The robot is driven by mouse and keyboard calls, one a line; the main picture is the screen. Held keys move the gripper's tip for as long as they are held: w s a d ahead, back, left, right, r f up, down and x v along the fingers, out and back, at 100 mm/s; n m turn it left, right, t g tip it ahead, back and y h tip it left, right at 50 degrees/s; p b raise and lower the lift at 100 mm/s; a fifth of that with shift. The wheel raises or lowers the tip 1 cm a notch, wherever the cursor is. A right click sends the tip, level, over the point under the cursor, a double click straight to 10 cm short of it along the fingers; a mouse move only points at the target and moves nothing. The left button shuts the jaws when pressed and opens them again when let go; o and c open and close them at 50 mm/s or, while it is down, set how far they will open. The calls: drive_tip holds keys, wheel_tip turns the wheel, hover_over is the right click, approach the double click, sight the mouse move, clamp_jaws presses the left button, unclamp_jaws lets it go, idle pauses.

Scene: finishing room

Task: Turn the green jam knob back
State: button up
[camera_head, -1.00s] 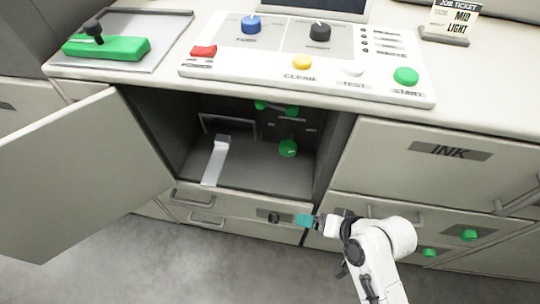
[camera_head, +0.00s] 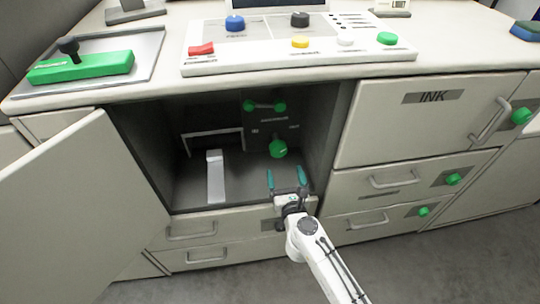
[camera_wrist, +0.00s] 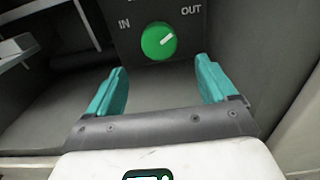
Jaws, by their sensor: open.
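The green knob (camera_head: 278,149) is on the dark back panel inside the open cabinet. In the wrist view, the round green knob (camera_wrist: 158,41) sits between the labels IN and OUT, and its pale pointer mark slants up right toward OUT. My gripper (camera_head: 286,172) is open and empty at the cabinet mouth, its teal fingers pointing inward, a little below the knob in the picture. In the wrist view, my gripper (camera_wrist: 160,72) has its fingers spread on either side below the knob, apart from it. No word "jam" is readable.
Two smaller green pieces (camera_head: 265,106) sit higher on the panel. A white strip (camera_head: 215,176) lies on the cabinet floor at left. The open door (camera_head: 75,200) swings out at left. Drawers (camera_head: 400,180) with green knobs are at right. The control console (camera_head: 300,65) is above.

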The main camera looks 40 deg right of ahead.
sight(279, 153)
drive_tip(key=x, duration=1)
drive_tip(key=shift+w+d, duration=0.15)
drive_tip(key=shift+w, duration=0.05)
drive_tip(key=shift+c, duration=0.2)
drive_tip(key=c, duration=1)
